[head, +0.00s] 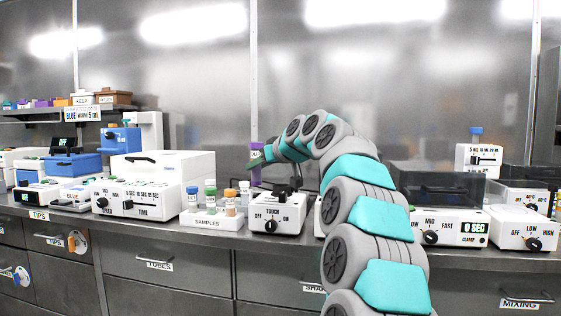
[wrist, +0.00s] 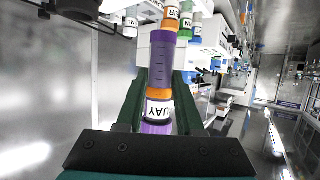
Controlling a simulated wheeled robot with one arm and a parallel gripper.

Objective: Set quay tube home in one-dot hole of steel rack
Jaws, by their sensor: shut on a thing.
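My gripper (wrist: 159,98) is shut on the quay tube (wrist: 159,110), with one dark green finger on each side in the wrist view. The tube shows a purple section, an amber band and a white label whose letters "UAY" can be read. In the head view my gripper (head: 262,160) is raised above the bench, left of my arm, and the purple of the tube (head: 256,147) shows at its tip. I cannot make out the steel rack or its one-dot hole in either view; my arm covers part of the bench.
A white SAMPLES rack (head: 212,219) with several capped tubes stands on the bench below left of my gripper. A white TOUCH mixer (head: 272,213) stands right of it. A large white machine (head: 140,187) stands left, and a dark-lidded shaker (head: 455,228) right.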

